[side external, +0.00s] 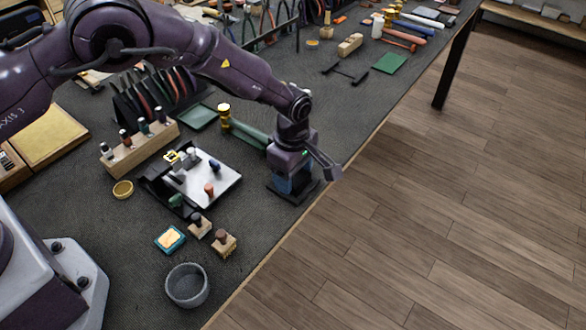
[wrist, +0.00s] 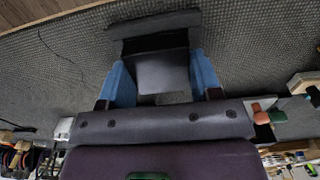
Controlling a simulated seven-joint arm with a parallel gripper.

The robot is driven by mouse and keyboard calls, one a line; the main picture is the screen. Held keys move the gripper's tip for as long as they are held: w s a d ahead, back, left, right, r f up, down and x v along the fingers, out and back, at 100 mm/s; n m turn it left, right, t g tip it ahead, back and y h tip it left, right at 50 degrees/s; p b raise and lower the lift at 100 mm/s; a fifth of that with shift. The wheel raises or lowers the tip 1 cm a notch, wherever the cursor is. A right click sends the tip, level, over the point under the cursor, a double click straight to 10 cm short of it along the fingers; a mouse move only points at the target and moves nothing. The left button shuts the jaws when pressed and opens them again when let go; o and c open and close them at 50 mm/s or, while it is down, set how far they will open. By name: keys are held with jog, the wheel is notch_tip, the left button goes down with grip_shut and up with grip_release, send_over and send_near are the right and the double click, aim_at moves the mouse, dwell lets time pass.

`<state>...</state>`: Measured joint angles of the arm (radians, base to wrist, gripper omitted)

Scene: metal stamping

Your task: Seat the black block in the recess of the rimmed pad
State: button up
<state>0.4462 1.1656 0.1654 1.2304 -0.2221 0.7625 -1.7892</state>
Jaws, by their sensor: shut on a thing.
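My gripper (side external: 290,188) points down near the table's front edge. Its blue fingers also show in the wrist view (wrist: 158,80), shut on the black block (wrist: 162,72), whose grey-lit face shows between them. The rimmed pad (side external: 309,190) is a low dark piece on the mat, directly under and around the fingertips. In the wrist view a dark rim of the pad (wrist: 153,24) stands just beyond the block. The block's underside and the recess are hidden, so I cannot tell whether the block sits in it or just above.
A metal plate (side external: 225,182) with small pegs lies left of my gripper. A green cylinder with a brass end (side external: 249,133) lies close behind it. A grey bowl (side external: 187,286) and small stamps (side external: 223,243) stand nearer the front. The table edge is close on the right.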

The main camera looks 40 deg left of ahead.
jog(key=shift+f, duration=0.15)
jog(key=o, duration=1.4)
jog(key=shift+f, duration=0.15)
jog(key=shift+c, duration=0.2)
notch_tip(320, 180, up, 13)
